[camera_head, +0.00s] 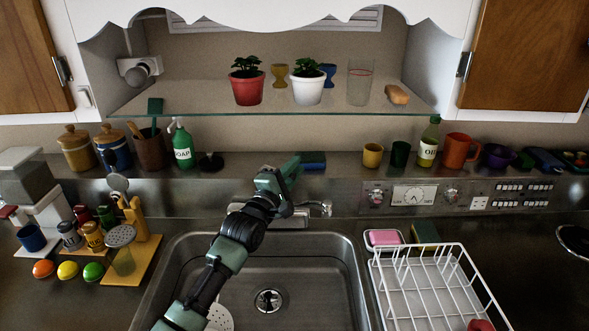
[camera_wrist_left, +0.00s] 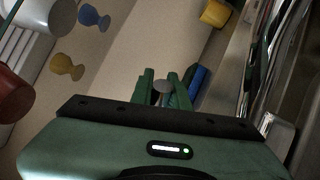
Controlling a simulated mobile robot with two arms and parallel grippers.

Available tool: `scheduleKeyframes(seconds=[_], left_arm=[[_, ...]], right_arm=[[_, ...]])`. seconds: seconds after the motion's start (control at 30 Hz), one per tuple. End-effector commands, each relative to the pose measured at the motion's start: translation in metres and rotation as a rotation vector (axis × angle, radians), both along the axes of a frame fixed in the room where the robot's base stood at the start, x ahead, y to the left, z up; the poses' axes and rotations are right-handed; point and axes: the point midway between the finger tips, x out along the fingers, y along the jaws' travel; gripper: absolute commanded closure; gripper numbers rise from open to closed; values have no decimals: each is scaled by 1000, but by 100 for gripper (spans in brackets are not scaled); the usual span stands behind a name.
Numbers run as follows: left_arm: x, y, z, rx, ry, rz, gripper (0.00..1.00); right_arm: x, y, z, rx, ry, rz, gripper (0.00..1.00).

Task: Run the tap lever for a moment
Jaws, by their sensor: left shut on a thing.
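The chrome tap (camera_head: 299,214) stands at the back edge of the sink, partly hidden behind my left arm. My left gripper (camera_head: 293,163) reaches over the sink to the tap, in front of the back ledge. In the left wrist view, my left gripper (camera_wrist_left: 162,80) is shut on a small grey, round-ended piece, the tap lever (camera_wrist_left: 162,88), between its two green fingers. In the head view the lever is hidden by the gripper. I cannot make out any running water. My right gripper is not in view.
A blue sponge (camera_head: 313,160) lies on the ledge just right of the gripper. A green soap bottle (camera_head: 183,146) stands to the left. A white dish rack (camera_head: 430,285) is right of the steel sink (camera_head: 325,280). A glass shelf (camera_head: 270,108) with potted plants hangs above.

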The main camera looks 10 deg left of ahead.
Motion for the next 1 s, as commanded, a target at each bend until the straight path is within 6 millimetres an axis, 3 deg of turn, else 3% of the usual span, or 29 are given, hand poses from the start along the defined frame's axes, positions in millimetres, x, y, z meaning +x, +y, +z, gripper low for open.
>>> scheduleKeyframes(seconds=[0.27,0.63,1.0], left_arm=[[0,0,2,-10,10,0,100],[6,8,24,-196,142,0,100],[7,10,22,-223,159,-1,100]], right_arm=[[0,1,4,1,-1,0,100],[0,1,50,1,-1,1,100],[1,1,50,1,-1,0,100]])
